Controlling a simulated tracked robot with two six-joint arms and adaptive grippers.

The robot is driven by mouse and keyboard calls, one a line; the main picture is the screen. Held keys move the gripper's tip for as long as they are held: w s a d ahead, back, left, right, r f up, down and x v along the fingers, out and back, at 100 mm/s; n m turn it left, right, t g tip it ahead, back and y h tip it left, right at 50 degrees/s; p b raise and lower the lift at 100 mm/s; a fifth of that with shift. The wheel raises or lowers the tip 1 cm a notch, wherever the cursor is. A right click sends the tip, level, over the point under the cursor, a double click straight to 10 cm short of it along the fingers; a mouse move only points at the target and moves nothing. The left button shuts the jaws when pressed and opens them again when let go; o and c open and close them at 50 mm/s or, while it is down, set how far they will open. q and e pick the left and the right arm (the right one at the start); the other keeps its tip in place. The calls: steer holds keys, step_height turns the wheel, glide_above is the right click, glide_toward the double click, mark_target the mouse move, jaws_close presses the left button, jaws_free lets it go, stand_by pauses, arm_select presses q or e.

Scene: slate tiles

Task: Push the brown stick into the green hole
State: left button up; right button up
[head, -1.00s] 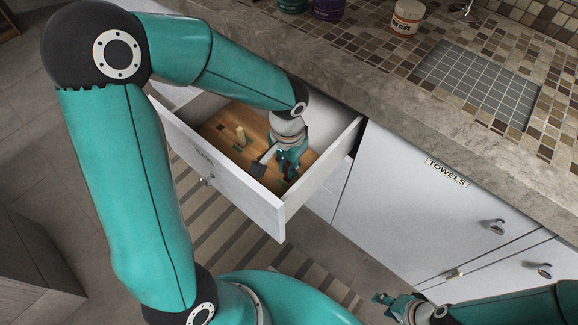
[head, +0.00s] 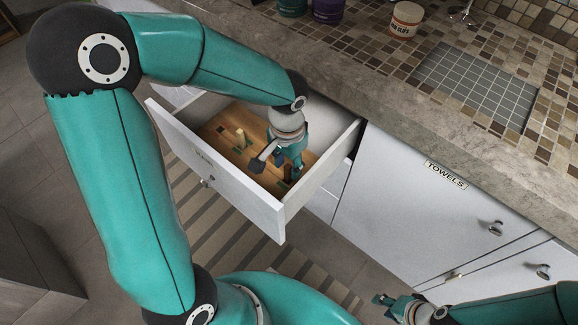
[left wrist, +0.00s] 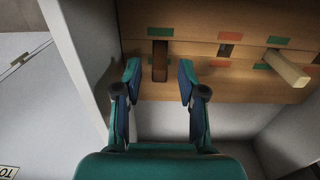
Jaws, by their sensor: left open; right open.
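A brown stick (left wrist: 160,62) stands at a slot beside a green patch (left wrist: 160,32) on a wooden board (left wrist: 190,18) in the left wrist view. How deep it sits is hard to tell. The board also shows inside the open drawer in the head view (head: 232,150). My left gripper (head: 278,166) is over the board, open. In the left wrist view its fingertips (left wrist: 160,76) lie on either side of the stick's lower end, apart from it. My right gripper (head: 382,302) is open and empty, low in front of the cabinet.
A pale stick (left wrist: 287,68) stands up from the board, right of my left gripper. Red patches (left wrist: 229,36) and another slot (left wrist: 226,51) lie between. The drawer's front panel (head: 215,170) and side walls enclose the board. The counter (head: 400,110) rises behind.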

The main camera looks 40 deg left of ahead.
arm_select(q)
step_height(320, 180, up, 10)
steer(key=p, duration=0.1)
steer(key=shift+p, duration=0.4)
steer(key=shift+r, duration=0.1)
